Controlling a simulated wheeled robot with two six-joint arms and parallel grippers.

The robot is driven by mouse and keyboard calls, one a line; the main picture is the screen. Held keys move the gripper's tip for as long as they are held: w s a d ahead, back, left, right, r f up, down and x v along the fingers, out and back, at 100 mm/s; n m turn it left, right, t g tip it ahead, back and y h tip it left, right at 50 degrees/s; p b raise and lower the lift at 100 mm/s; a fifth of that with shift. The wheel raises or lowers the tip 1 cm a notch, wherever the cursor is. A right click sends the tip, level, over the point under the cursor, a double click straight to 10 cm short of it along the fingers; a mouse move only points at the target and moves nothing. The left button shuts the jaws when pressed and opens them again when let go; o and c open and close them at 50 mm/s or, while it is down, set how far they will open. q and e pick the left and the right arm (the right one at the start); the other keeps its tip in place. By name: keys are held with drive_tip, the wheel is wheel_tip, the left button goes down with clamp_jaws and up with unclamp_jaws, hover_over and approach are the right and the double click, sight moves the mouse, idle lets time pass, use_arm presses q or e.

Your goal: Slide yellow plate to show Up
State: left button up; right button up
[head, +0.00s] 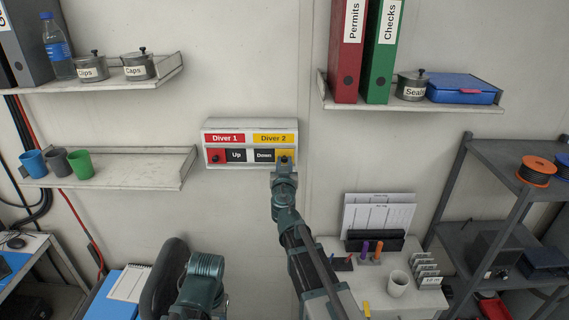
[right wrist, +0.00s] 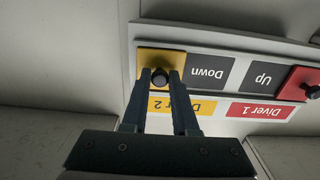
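The white panel (head: 250,125) on the wall has a red "Diver 1" label and a yellow "Diver 2" label. Under them are a red plate with a black knob at the left, dark "Up" and "Down" fields, and the yellow plate (head: 286,154) at the right end, beside "Down". In the right wrist view the yellow plate (right wrist: 150,62) and its black knob (right wrist: 160,77) appear upside down. My right gripper (right wrist: 161,74) has its fingertips on either side of this knob, which fills the gap. My left gripper is not in view; only part of that arm shows.
Wall shelves hold a bottle, lidded tins and cups (head: 80,163) at the left, and binders and a blue case (head: 462,88) at the right. A small table (head: 345,250) stands below right, a metal rack (head: 500,200) at far right. The wall around the panel is clear.

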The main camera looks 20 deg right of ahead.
clamp_jaws()
idle(0.8)
drive_tip(key=a, duration=0.2)
drive_tip(key=w+a, duration=0.1)
drive_tip(key=a, duration=0.1)
drive_tip(key=w+a, duration=0.1)
drive_tip(key=a, duration=0.1)
drive_tip(key=shift+a, duration=0.5)
drive_tip(key=o, duration=0.7)
unclamp_jaws()
drive_tip(key=shift+a, duration=0.2)
drive_tip(key=shift+d, duration=0.1)
